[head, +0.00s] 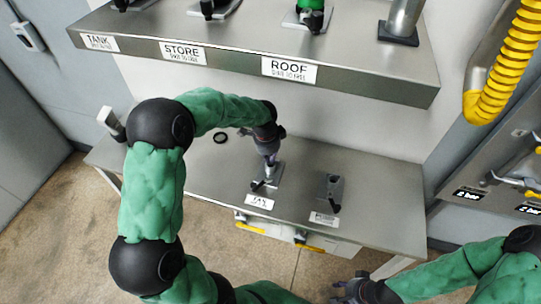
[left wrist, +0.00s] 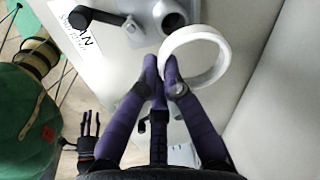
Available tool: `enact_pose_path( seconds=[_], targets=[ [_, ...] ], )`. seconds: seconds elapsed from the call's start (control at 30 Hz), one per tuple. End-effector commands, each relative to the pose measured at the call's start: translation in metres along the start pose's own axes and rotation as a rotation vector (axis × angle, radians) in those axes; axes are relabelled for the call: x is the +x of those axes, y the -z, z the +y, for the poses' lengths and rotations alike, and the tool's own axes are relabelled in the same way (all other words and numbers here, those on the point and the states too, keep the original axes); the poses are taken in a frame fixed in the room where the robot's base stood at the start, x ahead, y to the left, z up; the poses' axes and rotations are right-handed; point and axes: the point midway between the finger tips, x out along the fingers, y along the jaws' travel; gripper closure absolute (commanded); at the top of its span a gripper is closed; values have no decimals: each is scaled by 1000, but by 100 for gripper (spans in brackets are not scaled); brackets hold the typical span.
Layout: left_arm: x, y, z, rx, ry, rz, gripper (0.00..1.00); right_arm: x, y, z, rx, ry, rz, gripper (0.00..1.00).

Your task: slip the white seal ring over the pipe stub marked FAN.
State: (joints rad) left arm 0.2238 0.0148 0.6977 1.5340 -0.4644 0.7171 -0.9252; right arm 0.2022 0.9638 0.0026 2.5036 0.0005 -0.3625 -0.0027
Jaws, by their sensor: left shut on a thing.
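The white seal ring (left wrist: 222,60) is pinched at its near left rim by my left gripper (left wrist: 162,68) in the left wrist view. The grey pipe stub (left wrist: 172,20) beside the FAN label (left wrist: 85,30) stands just beyond the ring. The ring is close to the stub's open end; I cannot tell whether they touch. In the head view my left gripper (head: 269,158) is above the FAN stub (head: 270,176) and hides part of it; the ring is not clear there. My right gripper (head: 348,291) is low in front of the bench, empty, its fingers apart in the left wrist view (left wrist: 90,124).
Another fitting (head: 331,188) with its own label stands on the bench (head: 385,200) to the right. A dark ring (head: 220,138) lies at the back left. The upper shelf (head: 235,55) with TANK, STORE and ROOF labels overhangs the bench. A yellow hose (head: 505,60) hangs at the right.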

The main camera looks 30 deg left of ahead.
Motion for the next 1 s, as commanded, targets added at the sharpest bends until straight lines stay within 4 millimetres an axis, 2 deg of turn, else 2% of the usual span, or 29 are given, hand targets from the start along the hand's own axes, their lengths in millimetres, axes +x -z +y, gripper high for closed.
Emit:
enact_pose_path(
  seconds=[0.1, 0.5, 1.0],
  targets=[
    [16, -1, 2, 0, 0, 0, 100, 12, 0, 4, 0, 0, 0, 60],
    [53, -4, 6, 1, 0, 0, 100, 37, 2, 13, 0, 0, 0, 60],
    [58, -5, 7, 1, 0, 0, 100, 39, 2, 14, 0, 0, 1, 60]
  ],
)
